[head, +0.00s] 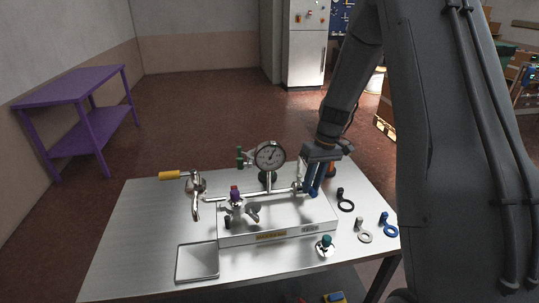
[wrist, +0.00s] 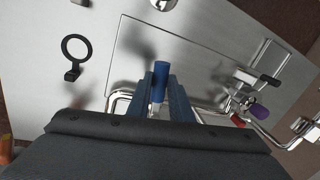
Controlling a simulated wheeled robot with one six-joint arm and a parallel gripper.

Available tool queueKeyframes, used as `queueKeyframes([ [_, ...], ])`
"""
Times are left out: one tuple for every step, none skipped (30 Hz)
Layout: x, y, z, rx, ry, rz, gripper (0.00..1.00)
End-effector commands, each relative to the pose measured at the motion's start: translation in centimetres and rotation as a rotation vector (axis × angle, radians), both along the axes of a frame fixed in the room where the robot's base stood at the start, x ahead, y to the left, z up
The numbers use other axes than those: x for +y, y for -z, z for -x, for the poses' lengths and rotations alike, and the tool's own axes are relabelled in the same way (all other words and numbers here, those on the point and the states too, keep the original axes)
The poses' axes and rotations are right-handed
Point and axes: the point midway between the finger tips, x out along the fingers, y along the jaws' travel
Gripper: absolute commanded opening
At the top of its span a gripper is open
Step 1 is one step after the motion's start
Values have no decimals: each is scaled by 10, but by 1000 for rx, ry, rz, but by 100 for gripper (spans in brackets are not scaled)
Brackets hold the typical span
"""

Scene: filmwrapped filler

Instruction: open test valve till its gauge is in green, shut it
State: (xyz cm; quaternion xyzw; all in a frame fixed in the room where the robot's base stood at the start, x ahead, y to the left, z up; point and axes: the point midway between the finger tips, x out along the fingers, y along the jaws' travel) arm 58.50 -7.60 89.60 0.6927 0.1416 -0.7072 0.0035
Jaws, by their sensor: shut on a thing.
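My gripper (head: 313,188) is at the right end of the pipework, pointing down. In the wrist view my gripper (wrist: 160,92) is shut on a blue cylindrical handle (wrist: 160,70), which stands up between its fingers. I cannot read which valve this handle belongs to. A purple handle (head: 235,191) is left of the gauge, and a green one (head: 239,157) is beside it.
A yellow-handled lever (head: 170,175) sticks out at the left. A teal-topped knob (head: 326,241) stands in front. An empty tray (head: 180,263) sits front left.

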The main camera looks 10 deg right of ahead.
Motion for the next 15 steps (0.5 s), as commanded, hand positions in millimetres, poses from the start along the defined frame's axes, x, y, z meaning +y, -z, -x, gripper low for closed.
queueKeyframes([
  [3, -1, 1, 0, 31, 0, 0],
  [4, -1, 1, -1, 48, 0, 0],
  [6, -1, 2, 0, 71, 0, 0],
  [7, -1, 2, 0, 88, 0, 0],
  [8, -1, 2, 0, 103, 0, 0],
  [10, -1, 2, 0, 121, 0, 0],
  [10, -1, 2, -1, 134, 0, 0],
  [11, -1, 2, -1, 144, 0, 0],
  [12, -1, 2, 0, 158, 0, 0],
  [13, 0, 3, -1, 166, 0, 0],
  [13, 0, 3, 0, 173, 0, 0],
  [14, 0, 3, 0, 183, 0, 0],
  [14, 0, 3, 0, 189, 0, 0],
  [14, 0, 3, 0, 194, 1, 0],
  [14, 0, 3, 0, 199, 1, 0],
])
